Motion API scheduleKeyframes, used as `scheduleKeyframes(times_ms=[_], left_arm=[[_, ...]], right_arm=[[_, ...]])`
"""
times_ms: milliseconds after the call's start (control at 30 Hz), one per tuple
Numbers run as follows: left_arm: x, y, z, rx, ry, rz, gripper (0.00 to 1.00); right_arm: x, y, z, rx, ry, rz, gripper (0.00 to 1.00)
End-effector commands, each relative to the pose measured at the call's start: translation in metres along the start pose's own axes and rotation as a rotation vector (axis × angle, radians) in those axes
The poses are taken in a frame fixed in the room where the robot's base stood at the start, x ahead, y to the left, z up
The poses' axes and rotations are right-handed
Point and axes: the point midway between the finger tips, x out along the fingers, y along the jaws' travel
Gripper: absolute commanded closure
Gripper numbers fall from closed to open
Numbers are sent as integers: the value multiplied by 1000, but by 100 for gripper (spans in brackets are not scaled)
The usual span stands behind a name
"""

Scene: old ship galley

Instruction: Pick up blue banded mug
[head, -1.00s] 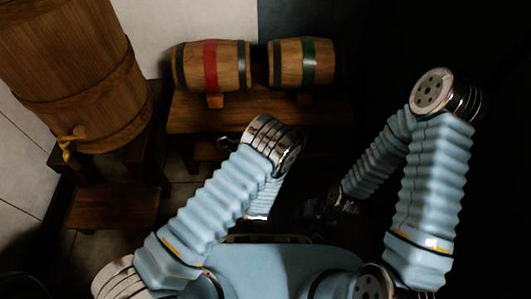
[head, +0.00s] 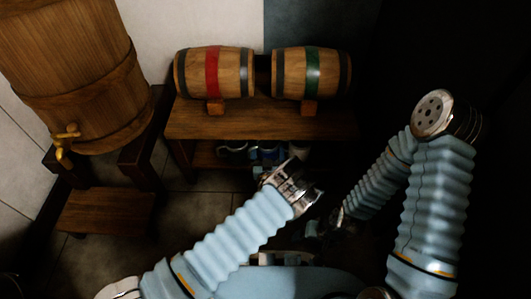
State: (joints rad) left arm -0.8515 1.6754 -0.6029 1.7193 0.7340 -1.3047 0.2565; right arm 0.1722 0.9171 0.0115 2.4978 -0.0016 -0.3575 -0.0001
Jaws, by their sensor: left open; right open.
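Several mugs stand on the lower shelf under the barrels, in shadow. Blue shows on the mug (head: 269,153) in the middle of the row; its band is too small and dark to make out clearly. My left arm reaches up from the lower left, and its metal joint covers the space just below the mugs. My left gripper (head: 267,173) shows only in part past that joint, close below the mugs in the picture; it holds nothing that I can see. My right gripper (head: 335,220) is in deep shadow at the end of the folded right arm, away from the mugs.
A wooden bench (head: 245,121) carries a red-banded barrel (head: 213,72) and a green-banded barrel (head: 312,72) above the mugs. A dark-rimmed mug (head: 232,150) and a pale one (head: 300,151) flank the blue. A large barrel (head: 75,70) with a tap stands left.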

Motion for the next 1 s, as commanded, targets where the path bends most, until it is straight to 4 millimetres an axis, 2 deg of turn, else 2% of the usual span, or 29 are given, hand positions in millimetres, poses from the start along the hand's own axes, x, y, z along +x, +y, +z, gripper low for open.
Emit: scheduleKeyframes(times_ms=[100,200,433,733,1000], left_arm=[[19,0,2,0,2,0,8],[28,0,1,1,1,0,8],[30,0,0,1,-1,0,8],[29,0,0,1,0,0,51],[29,0,-2,1,0,0,51]], right_arm=[[6,2,0,0,1,0,35],[7,2,0,0,2,0,35],[6,2,0,0,2,0,35],[6,2,0,0,2,0,35],[5,2,0,0,2,0,35]])
